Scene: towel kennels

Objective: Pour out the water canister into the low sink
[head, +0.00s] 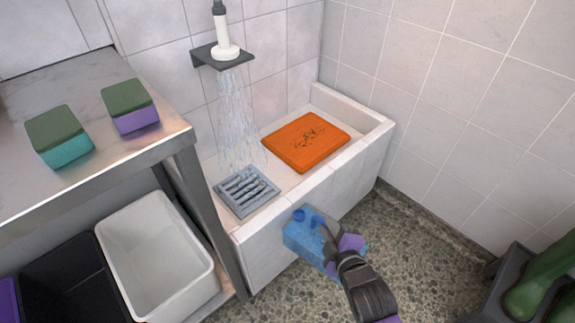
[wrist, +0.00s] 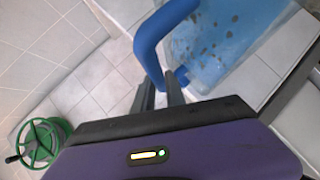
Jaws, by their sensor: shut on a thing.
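The water canister (head: 303,239) is translucent blue with a blue handle. My gripper (head: 333,240) is shut on its handle, and the body hangs just outside the sink's front wall in the head view. The wrist view shows the handle (wrist: 148,48) at my gripper (wrist: 160,92) and part of the canister body (wrist: 225,35). The canister looks somewhat tilted; its exact angle is hard to tell. The low sink (head: 345,172) is a pale tiled trough in the corner. Water falls from a spout above it onto a grey drain grate (head: 246,191) at its left end.
An orange slab (head: 306,142) with dark marks lies in the sink's right part. Left stands a metal table (head: 95,178) with two sponges (head: 58,137) on top and a white bin (head: 158,257) below. A green hose reel (head: 540,283) is at lower right. Speckled floor is clear between.

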